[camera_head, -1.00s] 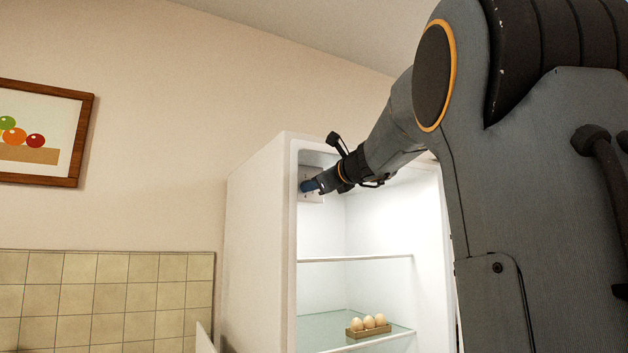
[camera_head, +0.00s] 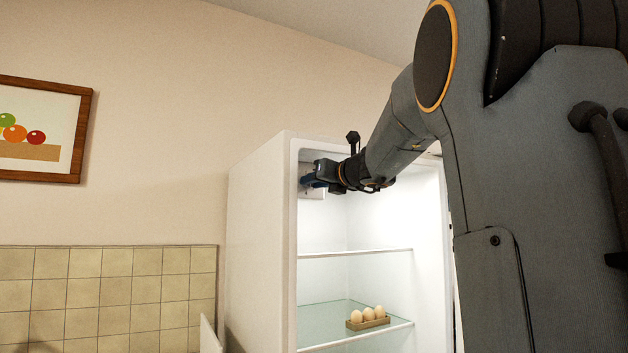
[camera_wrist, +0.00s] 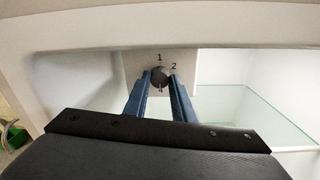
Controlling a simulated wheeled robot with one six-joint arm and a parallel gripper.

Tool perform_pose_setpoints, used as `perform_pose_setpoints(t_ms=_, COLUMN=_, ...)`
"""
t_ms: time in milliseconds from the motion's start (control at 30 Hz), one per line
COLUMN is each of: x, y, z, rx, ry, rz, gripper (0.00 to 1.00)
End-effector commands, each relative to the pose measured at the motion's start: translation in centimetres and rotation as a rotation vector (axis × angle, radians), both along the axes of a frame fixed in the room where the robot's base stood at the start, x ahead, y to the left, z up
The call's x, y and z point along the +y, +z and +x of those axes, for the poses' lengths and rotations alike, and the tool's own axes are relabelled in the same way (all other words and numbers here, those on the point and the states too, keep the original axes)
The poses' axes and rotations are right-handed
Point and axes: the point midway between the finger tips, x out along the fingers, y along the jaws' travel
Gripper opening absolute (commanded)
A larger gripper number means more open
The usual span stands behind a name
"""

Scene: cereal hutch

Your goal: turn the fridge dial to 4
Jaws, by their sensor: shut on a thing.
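The fridge dial (camera_wrist: 159,75) is a dark round knob on a pale plate inside the fridge, near the top of its left wall. In the head view my gripper (camera_head: 308,183) reaches into the upper left of the open fridge (camera_head: 262,225) and hides the dial there. I cannot tell which number the dial points to.
Glass shelves (camera_head: 345,253) cross the fridge below my gripper. A small tray of eggs (camera_head: 352,325) stands on the lower shelf. The fridge's front frame runs close by my wrist. A framed picture (camera_head: 75,178) hangs on the wall at the left.

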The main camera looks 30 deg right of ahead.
Motion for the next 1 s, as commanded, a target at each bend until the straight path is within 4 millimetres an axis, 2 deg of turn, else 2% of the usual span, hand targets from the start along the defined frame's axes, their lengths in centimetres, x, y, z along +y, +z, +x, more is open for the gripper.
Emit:
perform_pose_setpoints(t_ms=567, x=0.02, y=-0.09, z=0.02, rx=0.003, ry=0.000, rz=0.032, gripper=0.01)
perform_pose_setpoints(t_ms=600, x=0.02, y=-0.09, z=0.02, rx=0.003, ry=0.000, rz=0.032, gripper=0.29)
perform_pose_setpoints(t_ms=700, x=0.01, y=-0.07, z=0.02, rx=0.002, ry=0.000, rz=0.032, gripper=0.42)
perform_pose_setpoints(t_ms=1000, x=0.00, y=-0.01, z=-0.14, rx=0.000, ry=0.000, rz=0.031, gripper=0.42)
